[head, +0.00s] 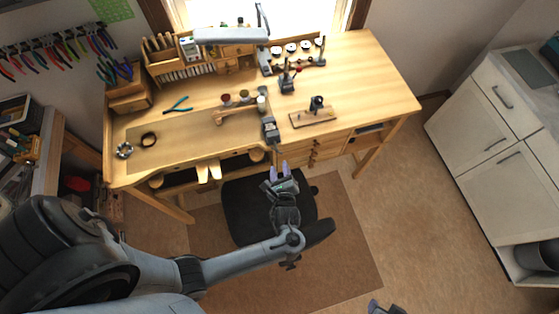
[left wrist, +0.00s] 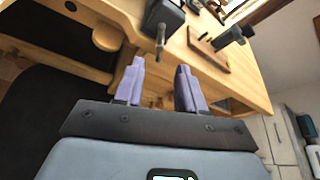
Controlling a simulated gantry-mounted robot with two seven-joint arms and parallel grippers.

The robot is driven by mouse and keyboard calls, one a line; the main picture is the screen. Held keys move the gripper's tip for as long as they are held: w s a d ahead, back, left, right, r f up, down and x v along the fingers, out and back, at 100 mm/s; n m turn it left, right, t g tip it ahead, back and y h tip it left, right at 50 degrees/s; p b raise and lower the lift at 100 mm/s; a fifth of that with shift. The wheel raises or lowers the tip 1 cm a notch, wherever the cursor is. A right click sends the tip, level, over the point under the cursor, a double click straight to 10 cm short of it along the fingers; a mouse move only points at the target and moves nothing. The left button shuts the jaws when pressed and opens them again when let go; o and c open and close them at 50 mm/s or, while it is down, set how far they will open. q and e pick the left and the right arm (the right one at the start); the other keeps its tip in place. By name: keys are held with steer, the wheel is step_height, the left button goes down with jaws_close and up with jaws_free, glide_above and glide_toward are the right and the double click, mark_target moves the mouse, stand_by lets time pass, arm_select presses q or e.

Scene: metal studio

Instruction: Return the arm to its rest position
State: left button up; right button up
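My left arm comes in from the lower left of the head view. Its gripper (head: 279,169) hangs over the black stool, in front of the workbench's near edge. In the left wrist view, the two pale purple fingers (left wrist: 160,88) stand apart with nothing between them, so it is open and empty. Only a small grey piece, perhaps part of my right arm, shows at the bottom edge of the head view; its fingers cannot be made out.
The wooden workbench (head: 375,92) carries blue pliers (head: 178,104), a vise (head: 270,130), a small stand (head: 315,112) and a lamp (head: 230,35). A black stool (head: 238,205) stands below my left gripper. White cabinets (head: 505,150) are at the right. Floor between is clear.

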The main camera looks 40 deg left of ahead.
arm_select(q)
steer(key=s+a+f+n+g+h, duration=0.1)
steer(key=s+a+f+h, duration=0.15)
steer(key=s+a, duration=0.45)
steer(key=s+d+r+n+g+h, duration=0.2)
steer(key=s+d+r+n+h, duration=0.2)
steer(key=r+n, duration=0.3)
steer(key=s+d+r+n+g+h, duration=0.3)
steer(key=r+n, duration=0.5)
steer(key=n, duration=0.3)
steer(key=shift+s+d+r+h, duration=0.3)
steer(key=shift+s+d+h, duration=0.15)
steer(key=shift+s+d, duration=0.75)
